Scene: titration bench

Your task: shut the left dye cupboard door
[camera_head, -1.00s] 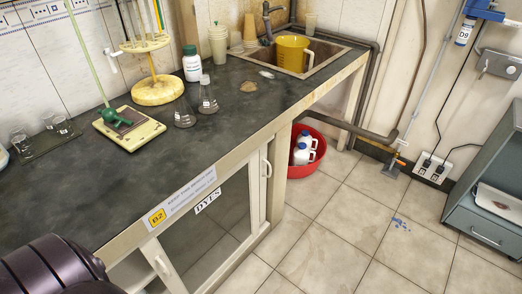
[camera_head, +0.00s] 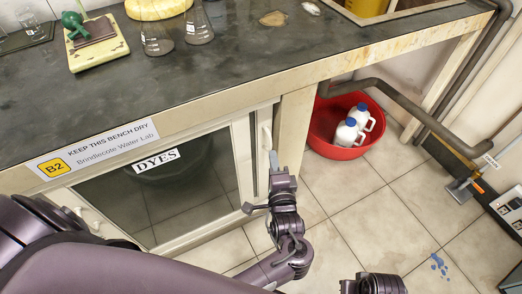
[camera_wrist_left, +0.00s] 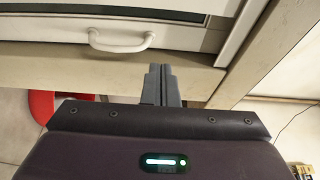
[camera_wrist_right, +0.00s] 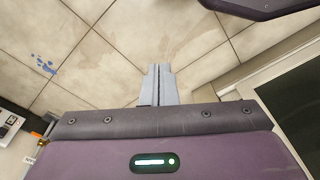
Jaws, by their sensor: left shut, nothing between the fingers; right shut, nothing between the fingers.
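The dye cupboard, with its DYES label (camera_head: 156,160), is under the bench. A wide dark glass door pane (camera_head: 165,200) has a white frame and a handle (camera_head: 92,220) at its left, partly behind my arm. A narrow strip shows at the right, with a second white handle (camera_head: 267,140). I cannot tell how far the left door stands open. My left gripper (camera_head: 273,158) is shut and empty beside that right handle; the handle also shows in the left wrist view (camera_wrist_left: 120,42), apart from the fingertips. My right gripper (camera_wrist_right: 158,72) is shut and empty above the floor.
The bench edge (camera_head: 230,85) overhangs the cupboard. A red tub (camera_head: 345,125) with white bottles stands right of the bench leg (camera_head: 293,130). A pipe (camera_head: 410,110) runs behind it. Glass flasks (camera_head: 195,25) stand on the bench. The tiled floor (camera_head: 370,205) in front is mostly clear.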

